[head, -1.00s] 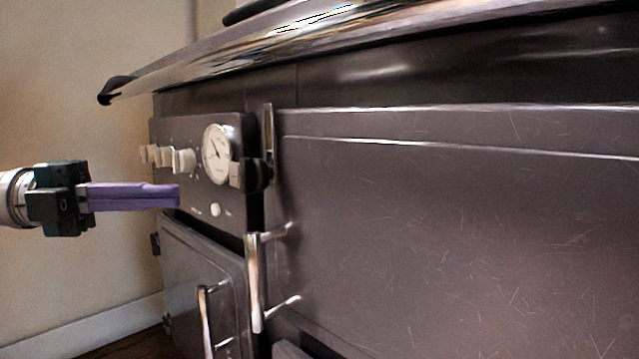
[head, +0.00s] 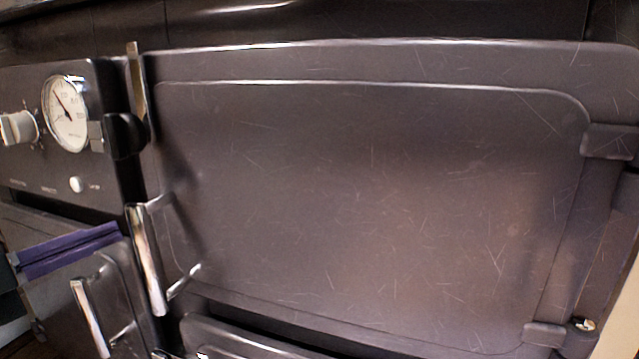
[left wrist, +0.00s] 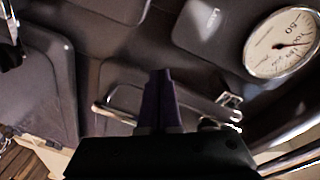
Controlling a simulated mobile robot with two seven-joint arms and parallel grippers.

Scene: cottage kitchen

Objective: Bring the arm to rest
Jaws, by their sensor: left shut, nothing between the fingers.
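My left gripper (head: 118,232) comes in from the left edge of the head view, low down. Its purple fingers are shut together with nothing between them. They appear in front of the cooker's lower left door, below the control panel (head: 50,165); the exact gap to the door is hard to judge. In the left wrist view the shut purple fingers (left wrist: 161,75) point away from the camera, with door handles and a dial beyond them. My right gripper is in neither view.
A dark range cooker fills the view. Its large oven door (head: 370,190) is closed, with a chrome handle (head: 146,258) at its left edge. A smaller door handle (head: 88,315) is just below my left gripper. A round dial (head: 66,114) and a knob (head: 18,128) are on the panel.

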